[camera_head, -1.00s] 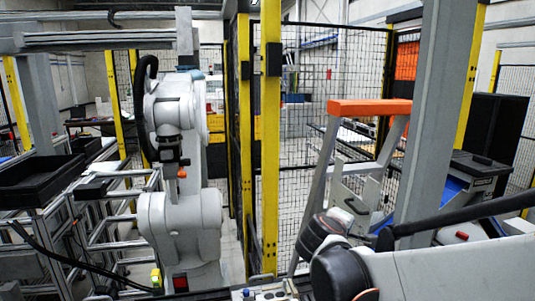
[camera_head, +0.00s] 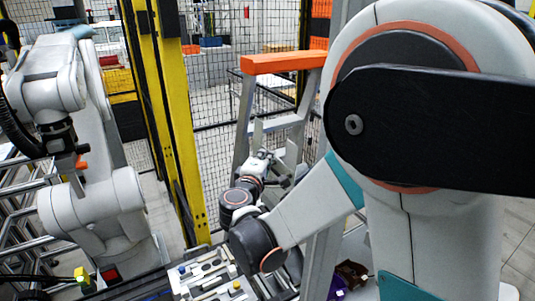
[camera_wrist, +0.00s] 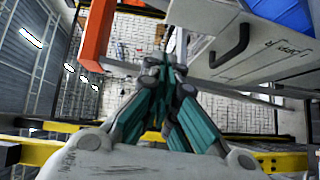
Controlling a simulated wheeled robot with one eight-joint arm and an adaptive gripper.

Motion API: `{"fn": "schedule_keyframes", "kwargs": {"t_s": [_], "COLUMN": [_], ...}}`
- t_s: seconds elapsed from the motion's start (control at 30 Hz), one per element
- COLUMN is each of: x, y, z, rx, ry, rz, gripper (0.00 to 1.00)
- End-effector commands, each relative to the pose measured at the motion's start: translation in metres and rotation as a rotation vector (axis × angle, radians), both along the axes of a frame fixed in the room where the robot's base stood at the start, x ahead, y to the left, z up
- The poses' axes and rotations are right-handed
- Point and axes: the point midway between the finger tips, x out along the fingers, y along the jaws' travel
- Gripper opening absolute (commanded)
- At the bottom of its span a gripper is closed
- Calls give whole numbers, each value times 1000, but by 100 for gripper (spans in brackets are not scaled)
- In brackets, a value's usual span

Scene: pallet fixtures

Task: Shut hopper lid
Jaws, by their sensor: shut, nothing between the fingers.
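In the wrist view, a grey panel (camera_wrist: 225,72) with a black handle (camera_wrist: 232,47) and small lettering is at the upper right. It looks like the hopper lid, but I cannot read the lettering or judge how far open the panel stands. Something blue (camera_wrist: 285,14) shows beyond its upper edge. My gripper (camera_wrist: 165,66) is shut and empty, its fingers meeting left of the handle and apart from it in the picture. In the head view my gripper (camera_head: 263,160) is small, in front of the grey stand. I cannot make out the lid there.
An orange-topped grey stand (camera_head: 284,62) is behind my gripper; its orange bar (camera_wrist: 98,34) shows at left in the wrist view. Yellow posts (camera_head: 171,110) with mesh fencing and another white robot arm (camera_head: 95,205) are at left. A tray of small parts (camera_head: 212,274) is below.

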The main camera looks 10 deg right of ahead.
Motion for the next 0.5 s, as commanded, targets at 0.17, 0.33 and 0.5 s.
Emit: {"fn": "schedule_keyframes", "kwargs": {"t_s": [0.17,0.33,0.5], "x": [33,62,68], "y": [-18,-33,-56], "z": [0,-2,-4], "rx": [0,-1,0], "ry": [0,1,0], "rz": [-3,-3,-2], "gripper": [0,0,0]}}
